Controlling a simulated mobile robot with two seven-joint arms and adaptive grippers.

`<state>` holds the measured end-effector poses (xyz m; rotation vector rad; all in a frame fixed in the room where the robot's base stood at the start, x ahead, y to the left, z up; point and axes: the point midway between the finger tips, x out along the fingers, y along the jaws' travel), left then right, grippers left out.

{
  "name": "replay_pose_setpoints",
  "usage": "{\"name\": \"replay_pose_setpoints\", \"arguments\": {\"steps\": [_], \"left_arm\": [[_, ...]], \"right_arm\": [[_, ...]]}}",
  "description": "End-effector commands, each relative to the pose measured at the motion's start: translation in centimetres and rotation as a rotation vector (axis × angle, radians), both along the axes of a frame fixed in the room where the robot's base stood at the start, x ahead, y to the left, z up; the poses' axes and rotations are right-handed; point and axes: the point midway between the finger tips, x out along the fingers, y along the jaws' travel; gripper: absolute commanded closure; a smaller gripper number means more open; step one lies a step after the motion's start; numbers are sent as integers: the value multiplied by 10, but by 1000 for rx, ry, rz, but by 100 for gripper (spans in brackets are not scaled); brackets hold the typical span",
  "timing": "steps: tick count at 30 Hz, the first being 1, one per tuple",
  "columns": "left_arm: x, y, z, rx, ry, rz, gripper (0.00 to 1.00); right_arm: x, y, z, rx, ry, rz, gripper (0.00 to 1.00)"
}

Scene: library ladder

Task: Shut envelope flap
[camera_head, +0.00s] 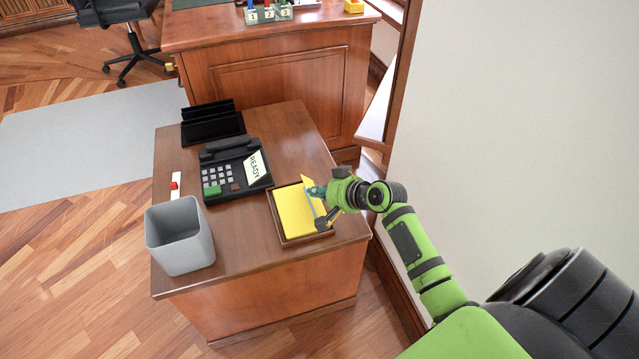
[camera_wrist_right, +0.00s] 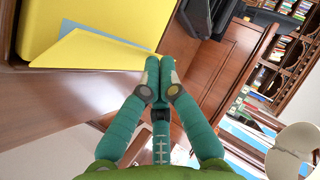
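A yellow envelope (camera_head: 296,211) lies in a shallow brown wooden tray (camera_head: 275,217) on the small wooden desk. In the right wrist view the yellow envelope (camera_wrist_right: 75,20) fills the upper left, and its pointed yellow flap (camera_wrist_right: 90,52) stands away from the body, with a light blue strip showing between them. My right gripper (camera_head: 316,191) is over the tray's right side, at the flap. In the right wrist view its fingertips (camera_wrist_right: 158,72) are together beside the flap's edge; I see nothing clearly held between them. My left gripper is not in view.
A black phone (camera_head: 235,168) marked READY stands left of the tray. A grey bin (camera_head: 179,236) stands at the desk's front left and a black letter holder (camera_head: 211,122) at its back. A white wall (camera_head: 520,120) rises on the right. A larger desk (camera_head: 270,70) stands behind.

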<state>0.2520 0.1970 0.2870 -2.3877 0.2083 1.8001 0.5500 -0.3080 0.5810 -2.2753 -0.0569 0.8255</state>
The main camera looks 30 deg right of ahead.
Motion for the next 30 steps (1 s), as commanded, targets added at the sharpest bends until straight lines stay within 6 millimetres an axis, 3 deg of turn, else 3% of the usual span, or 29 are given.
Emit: {"name": "replay_pose_setpoints", "arguments": {"steps": [12,22,30], "left_arm": [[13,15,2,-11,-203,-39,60],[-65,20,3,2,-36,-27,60],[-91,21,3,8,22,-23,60]], "right_arm": [[3,14,2,-213,57,2,100],[5,24,-9,-322,84,0,100],[8,31,-18,-321,81,0,100]]}}
